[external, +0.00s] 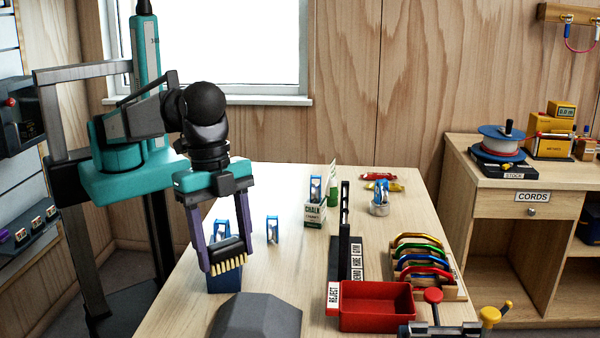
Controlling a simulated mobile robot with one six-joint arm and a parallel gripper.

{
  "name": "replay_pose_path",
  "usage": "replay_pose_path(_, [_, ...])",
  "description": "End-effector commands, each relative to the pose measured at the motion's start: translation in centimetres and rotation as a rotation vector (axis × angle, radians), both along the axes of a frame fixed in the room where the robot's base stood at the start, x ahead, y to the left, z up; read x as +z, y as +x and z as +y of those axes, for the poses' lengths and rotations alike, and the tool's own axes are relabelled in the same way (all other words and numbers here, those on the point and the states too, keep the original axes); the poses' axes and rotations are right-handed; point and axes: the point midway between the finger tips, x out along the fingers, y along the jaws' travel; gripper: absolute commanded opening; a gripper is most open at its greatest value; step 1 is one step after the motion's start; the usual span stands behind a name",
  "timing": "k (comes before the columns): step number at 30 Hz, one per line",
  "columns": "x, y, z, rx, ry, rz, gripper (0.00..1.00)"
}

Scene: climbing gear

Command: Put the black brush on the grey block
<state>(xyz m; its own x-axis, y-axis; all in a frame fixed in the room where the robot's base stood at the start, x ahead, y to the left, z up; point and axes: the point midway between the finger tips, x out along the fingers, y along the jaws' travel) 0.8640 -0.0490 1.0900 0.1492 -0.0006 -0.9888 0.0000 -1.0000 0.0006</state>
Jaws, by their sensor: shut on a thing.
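The black brush (224,247) has a row of pale yellow bristles pointing down. My gripper (228,258) is shut on it, one purple finger at each end. The brush is over or in front of a dark blue container (225,280) at the left front of the table; I cannot tell whether they touch. The grey block (255,318), a dark faceted shape, sits at the table's front edge, below and right of the brush in the picture. The brush is apart from it, and the block's top looks bare.
A red tray (376,318) marked REJECT stands right of the grey block. Behind it are a black upright stand (345,245) and a rack of coloured carabiners (425,262). A chalk box (315,214) and a small blue-and-white item (272,230) stand farther back. The middle of the table is clear.

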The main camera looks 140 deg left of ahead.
Motion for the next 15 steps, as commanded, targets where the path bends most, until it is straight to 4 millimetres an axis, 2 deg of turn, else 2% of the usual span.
replay_pose_path(3, [0.1, 1.8, -0.1, 0.000, 0.000, 0.000, 0.36])
replay_pose_path(15, [-0.4, 6.1, -0.3, 0.000, 0.000, 0.000, 0.36])
